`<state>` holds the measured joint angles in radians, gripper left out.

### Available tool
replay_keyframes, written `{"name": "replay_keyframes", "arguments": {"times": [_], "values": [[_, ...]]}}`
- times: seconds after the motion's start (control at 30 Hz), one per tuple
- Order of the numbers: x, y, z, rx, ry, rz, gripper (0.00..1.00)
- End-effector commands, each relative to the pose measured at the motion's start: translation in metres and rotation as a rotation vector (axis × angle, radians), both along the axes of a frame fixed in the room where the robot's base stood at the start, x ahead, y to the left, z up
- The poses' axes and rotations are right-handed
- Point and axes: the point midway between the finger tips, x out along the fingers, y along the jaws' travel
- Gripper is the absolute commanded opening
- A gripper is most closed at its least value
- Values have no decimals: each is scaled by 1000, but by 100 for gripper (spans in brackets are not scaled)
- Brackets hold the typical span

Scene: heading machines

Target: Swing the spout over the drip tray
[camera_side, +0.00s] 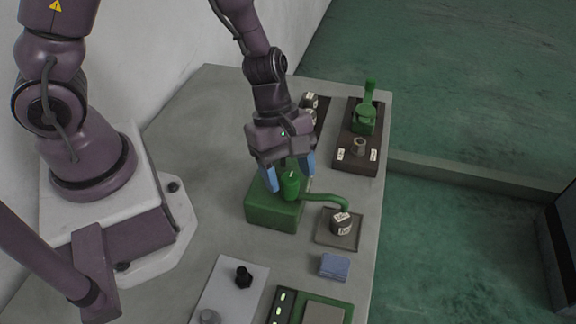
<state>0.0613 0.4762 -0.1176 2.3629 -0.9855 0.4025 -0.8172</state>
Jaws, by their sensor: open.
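A green block (272,213) stands on the grey table, with a green upright post (291,186) on top. The cup stands on a flat square tray (325,239), which looks like the drip tray. My gripper (289,179) points down at the post, its blue fingers open on either side of the post's top. I cannot tell whether they touch it.
A blue sponge-like block (335,266) lies in front of the tray. A white plate with black knob (243,276) and a green-edged panel (312,308) lie in front.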

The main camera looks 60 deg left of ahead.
Motion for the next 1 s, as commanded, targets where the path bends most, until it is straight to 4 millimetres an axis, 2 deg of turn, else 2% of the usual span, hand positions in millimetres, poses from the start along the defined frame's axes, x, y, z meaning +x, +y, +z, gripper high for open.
{"name": "replay_keyframes", "arguments": {"times": [0.13, 0.27, 0.6, 0.7, 0.83, 1.0], "values": [[0, 2, 5, 0, -3, -1, 59], [1, 8, 21, 0, -6, -1, 59], [1, 36, 88, -1, -9, 0, 59], [0, 42, 102, 0, -5, 1, 59], [0, 48, 115, -1, -3, 1, 59], [-1, 50, 120, 0, 0, 1, 59]]}}
